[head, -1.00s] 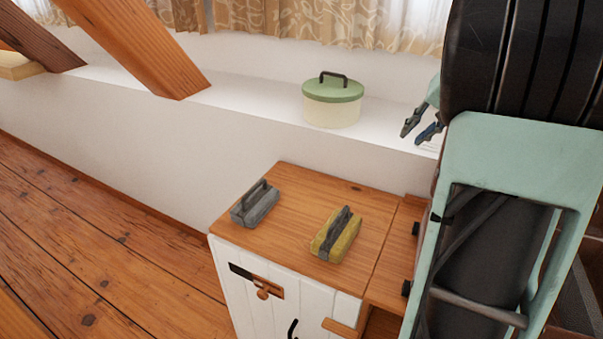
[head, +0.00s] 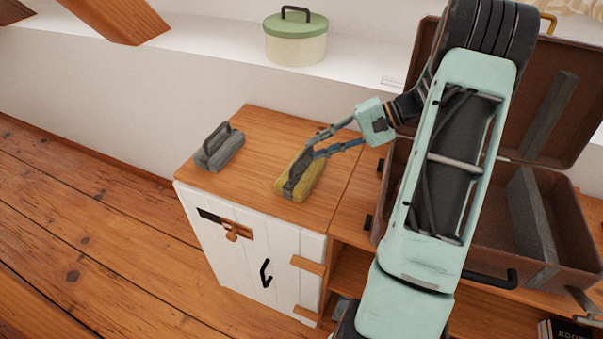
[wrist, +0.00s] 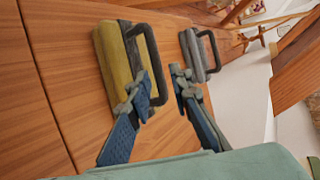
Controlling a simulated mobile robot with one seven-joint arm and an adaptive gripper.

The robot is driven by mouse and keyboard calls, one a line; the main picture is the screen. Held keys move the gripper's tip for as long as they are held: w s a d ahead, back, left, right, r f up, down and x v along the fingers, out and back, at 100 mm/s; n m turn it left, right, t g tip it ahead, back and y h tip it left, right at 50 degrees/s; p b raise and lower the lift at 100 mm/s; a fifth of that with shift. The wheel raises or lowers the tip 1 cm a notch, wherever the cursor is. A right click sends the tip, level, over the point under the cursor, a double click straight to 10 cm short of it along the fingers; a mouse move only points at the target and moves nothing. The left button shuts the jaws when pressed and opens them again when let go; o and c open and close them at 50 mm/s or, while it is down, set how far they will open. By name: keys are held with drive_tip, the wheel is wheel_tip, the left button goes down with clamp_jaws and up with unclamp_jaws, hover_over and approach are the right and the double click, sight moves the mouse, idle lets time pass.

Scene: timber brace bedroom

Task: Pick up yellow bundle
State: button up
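The yellow bundle (head: 310,184), with a dark band and a dark handle on top, lies on the wooden cabinet top. It also shows in the wrist view (wrist: 115,66). My gripper (head: 315,149) is open and empty, its fingers reaching in from the right over the bundle. In the wrist view, the gripper (wrist: 158,82) has one finger overlapping the bundle and the other to the right, with the handle between the tips in the picture. I cannot tell whether a finger touches it.
A similar grey bundle (head: 220,148) lies left of the yellow one, and shows in the wrist view (wrist: 199,55). An open brown case (head: 565,215) stands to the right, partly behind my arm. A green-lidded pot (head: 296,45) stands on the white ledge behind. Cabinet top (head: 258,127) is clear between the bundles.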

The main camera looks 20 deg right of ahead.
sight(307, 152)
drive_tip(key=x, duration=0.5)
drive_tip(key=shift+w+d+f, duration=0.1)
clamp_jaws()
